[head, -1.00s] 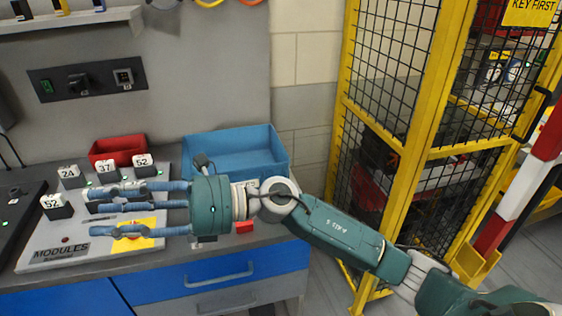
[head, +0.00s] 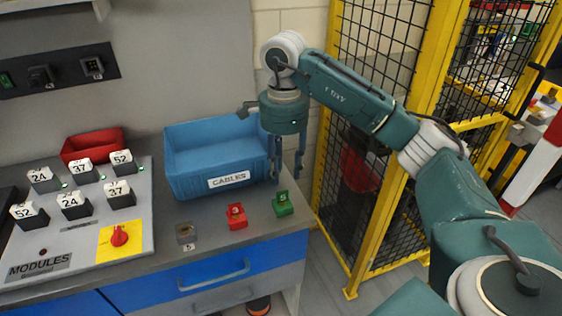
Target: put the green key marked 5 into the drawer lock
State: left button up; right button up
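The green key marked 5 (head: 283,206) stands on the right end of the grey worktop. My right gripper (head: 286,178) points down just above and behind it, at the right end of the blue bin. Its fingers are apart and nothing is between them. A gap shows between the fingertips and the key. A small grey block with a dark top (head: 185,232), with a label 5 in front of it, sits at the worktop's front edge above the blue drawer (head: 205,284); it looks like the drawer lock. My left gripper is not in view.
A red key marked 3 (head: 237,217) stands between the grey block and the green key. The blue CABLES bin (head: 190,185) is behind them. The modules panel (head: 80,243) with several numbered blocks and a red knob fills the left. A yellow mesh fence (head: 375,215) stands at right.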

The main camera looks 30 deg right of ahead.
aim_at(283, 193)
notch_tip(283, 193, down, 9)
jog(key=shift+r+p, duration=0.1)
jog(key=shift+p, duration=0.55)
grip_shut()
jog(key=shift+r, duration=0.2)
jog(key=shift+r+p, duration=1.05)
jog(key=shift+r, duration=0.5)
jog(key=shift+r+p, duration=1.25)
jog(key=shift+r, duration=0.8)
